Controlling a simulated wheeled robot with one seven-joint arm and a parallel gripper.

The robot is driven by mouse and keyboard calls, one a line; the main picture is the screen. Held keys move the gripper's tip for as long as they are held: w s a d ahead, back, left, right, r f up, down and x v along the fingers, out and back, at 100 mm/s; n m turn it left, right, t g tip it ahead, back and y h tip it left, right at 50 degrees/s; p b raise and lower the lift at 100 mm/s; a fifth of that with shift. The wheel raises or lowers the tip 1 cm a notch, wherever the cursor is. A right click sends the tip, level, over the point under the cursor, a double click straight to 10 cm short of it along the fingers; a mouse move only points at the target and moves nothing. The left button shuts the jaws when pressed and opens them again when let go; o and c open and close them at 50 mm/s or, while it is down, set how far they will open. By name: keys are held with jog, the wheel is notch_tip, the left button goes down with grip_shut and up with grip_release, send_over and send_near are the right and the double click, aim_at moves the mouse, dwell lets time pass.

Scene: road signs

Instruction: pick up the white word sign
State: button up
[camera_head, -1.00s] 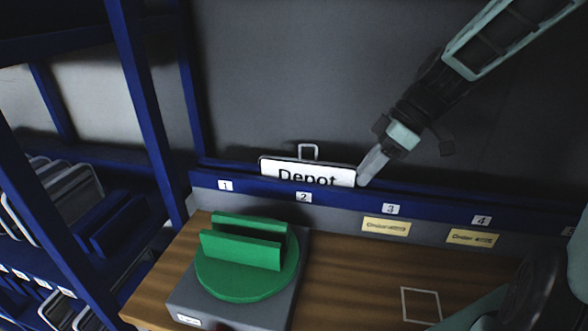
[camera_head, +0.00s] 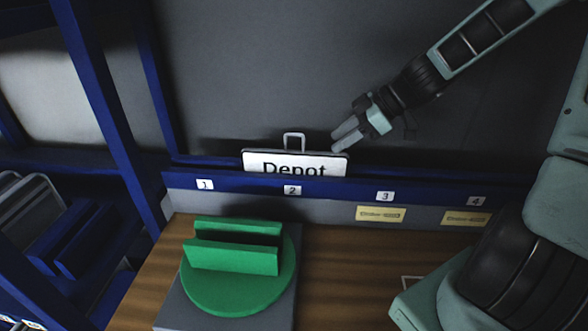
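The white word sign (camera_head: 295,164) reads "Depot" and stands in a slot behind the blue rail, by number 2. Its lower part is hidden by the rail. A small grey loop handle (camera_head: 294,142) rises from its top edge. My gripper (camera_head: 340,139) is just right of the handle and above the sign's right end, pointing down and left. Two pale fingers show with a narrow gap between them. Nothing shows between them, and they appear apart from the handle.
The blue rail (camera_head: 235,185) carries numbers 1 to 4, with yellow labels (camera_head: 381,214) below. A green slotted round stand (camera_head: 236,262) sits on a grey base on the wooden table (camera_head: 340,270). Blue posts and a rack (camera_head: 75,235) stand at left. A dark panel is behind the sign.

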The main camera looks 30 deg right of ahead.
aim_at(322, 152)
jog(key=p+x, duration=0.1)
jog(key=x, duration=0.8)
jog(key=shift+w+f, duration=0.15)
grip_shut()
